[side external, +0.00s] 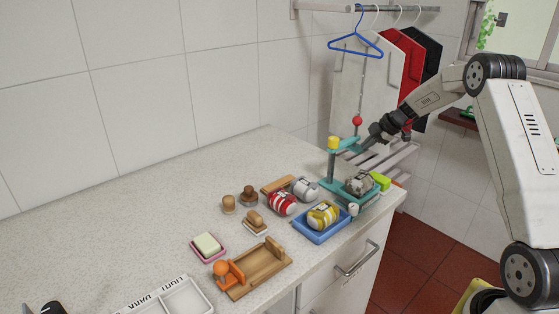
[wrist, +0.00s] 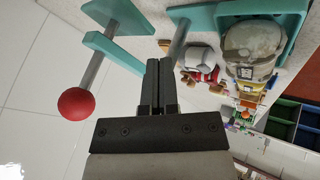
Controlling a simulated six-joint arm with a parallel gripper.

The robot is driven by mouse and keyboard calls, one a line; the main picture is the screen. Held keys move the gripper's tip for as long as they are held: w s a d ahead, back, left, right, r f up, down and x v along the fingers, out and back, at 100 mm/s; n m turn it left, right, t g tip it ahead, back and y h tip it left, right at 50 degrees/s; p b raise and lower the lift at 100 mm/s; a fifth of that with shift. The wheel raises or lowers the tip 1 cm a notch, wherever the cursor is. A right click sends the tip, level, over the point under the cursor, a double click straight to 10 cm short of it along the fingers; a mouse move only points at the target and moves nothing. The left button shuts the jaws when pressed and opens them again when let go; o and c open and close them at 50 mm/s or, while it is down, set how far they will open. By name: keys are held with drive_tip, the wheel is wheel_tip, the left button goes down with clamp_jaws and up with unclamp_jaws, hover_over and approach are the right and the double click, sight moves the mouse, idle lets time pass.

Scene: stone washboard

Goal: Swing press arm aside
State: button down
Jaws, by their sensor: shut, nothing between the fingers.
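The teal press stands at the counter's right end in the side view, with a yellow-capped post (side external: 332,160) and a teal arm (side external: 345,144). A red ball knob (side external: 357,121) rises above the arm; it is also at left in the wrist view (wrist: 75,103), on a grey rod through teal parts (wrist: 112,50). A grey bundle (side external: 359,183) lies on the press's teal base (side external: 338,190) and shows at upper right in the wrist view (wrist: 252,48). My gripper (side external: 364,147) is shut and empty, close beside the press arm. Its fingers (wrist: 159,68) lie together; contact is unclear.
A blue tray (side external: 309,236) with a yellow-banded bundle (side external: 323,214) stands before the press. A red-striped bundle (side external: 281,203), a white bundle (side external: 305,188) and a lime-green block (side external: 381,181) are nearby. A drying rack (side external: 400,158) and hanging clothes (side external: 401,62) are behind.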

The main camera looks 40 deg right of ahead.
drive_tip(key=d+v, duration=0.1)
drive_tip(key=v, duration=0.9)
drive_tip(key=s+a+f+m+g, duration=0.1)
drive_tip(key=a+f+m, duration=0.1)
drive_tip(key=a, duration=0.5)
drive_tip(key=s+a+f+m+g+h, duration=0.1)
drive_tip(key=a+m, duration=0.2)
drive_tip(key=a, duration=0.4)
drive_tip(key=s+a+f+m+g, duration=0.1)
drive_tip(key=a+f+m+g, duration=0.1)
drive_tip(key=a, duration=0.4)
drive_tip(key=s+a+f+m+h, duration=0.1)
drive_tip(key=s+a+f+m, duration=0.1)
drive_tip(key=s+a, duration=0.5)
drive_tip(key=s+a+f+m+h, duration=0.1)
drive_tip(key=s+a+f+m, duration=0.1)
drive_tip(key=s+a+m, duration=0.2)
drive_tip(key=s+a, duration=0.3)
drive_tip(key=a, duration=0.2)
drive_tip(key=shift+f+m, duration=0.15)
drive_tip(key=shift+m, duration=0.25)
